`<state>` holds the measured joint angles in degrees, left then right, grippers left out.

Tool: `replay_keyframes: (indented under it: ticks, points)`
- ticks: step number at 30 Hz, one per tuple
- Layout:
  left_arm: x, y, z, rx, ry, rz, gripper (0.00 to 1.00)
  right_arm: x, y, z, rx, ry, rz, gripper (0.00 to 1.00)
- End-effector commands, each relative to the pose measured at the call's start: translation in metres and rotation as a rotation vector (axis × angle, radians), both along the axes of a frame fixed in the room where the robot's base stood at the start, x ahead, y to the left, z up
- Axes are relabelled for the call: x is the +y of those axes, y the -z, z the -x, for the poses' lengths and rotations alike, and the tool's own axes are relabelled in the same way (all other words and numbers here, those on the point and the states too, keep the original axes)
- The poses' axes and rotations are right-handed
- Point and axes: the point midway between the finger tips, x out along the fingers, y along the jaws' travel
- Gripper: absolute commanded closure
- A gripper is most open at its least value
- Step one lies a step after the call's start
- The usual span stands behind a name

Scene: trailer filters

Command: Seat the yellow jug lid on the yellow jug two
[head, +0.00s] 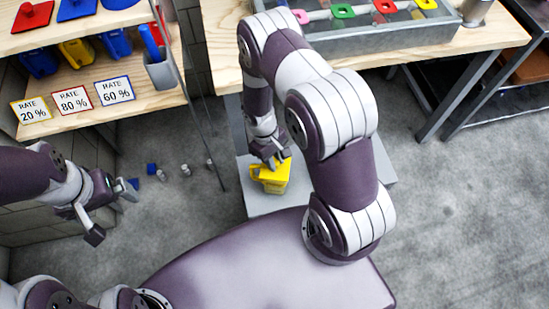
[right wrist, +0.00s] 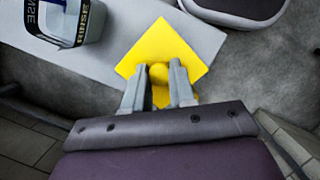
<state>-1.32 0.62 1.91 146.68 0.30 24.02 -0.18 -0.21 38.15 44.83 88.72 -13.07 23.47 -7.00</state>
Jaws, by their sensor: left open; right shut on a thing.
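The yellow jug two (head: 268,186) stands on a low grey platform in the head view. My right gripper (head: 270,163) is right above it and partly covers its top. In the right wrist view the yellow jug lid (right wrist: 158,42) is a square plate, with my right gripper (right wrist: 160,76) shut on its round knob. The lid covers most of what is below it, so I cannot tell whether it touches the jug's rim. My left gripper (head: 112,212) is open and empty, well left of the jug.
The grey platform (head: 255,207) has bare room. A container marked RINSE (right wrist: 66,22) stands near the lid. A shelf with rate cards (head: 72,101) and several jugs is at left. A wooden bench (head: 410,47) with a grey tray is behind. Small items lie on the floor.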

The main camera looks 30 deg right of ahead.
Motion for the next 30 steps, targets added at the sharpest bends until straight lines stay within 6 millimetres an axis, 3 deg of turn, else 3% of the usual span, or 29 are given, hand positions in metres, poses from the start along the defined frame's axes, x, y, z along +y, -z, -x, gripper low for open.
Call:
replay_keyframes:
  ticks: [29,30]
  points:
    - [0.0,-0.0053,0.0,0.0,0.0,0.0,0.0,0.0,-0.0013,0.0001,0.0,0.0,0.0,1.0]
    - [0.0,-0.0053,0.0,0.0,0.0,0.0,0.0,0.0,-0.0013,0.0001,0.0,0.0,0.0,0.65]
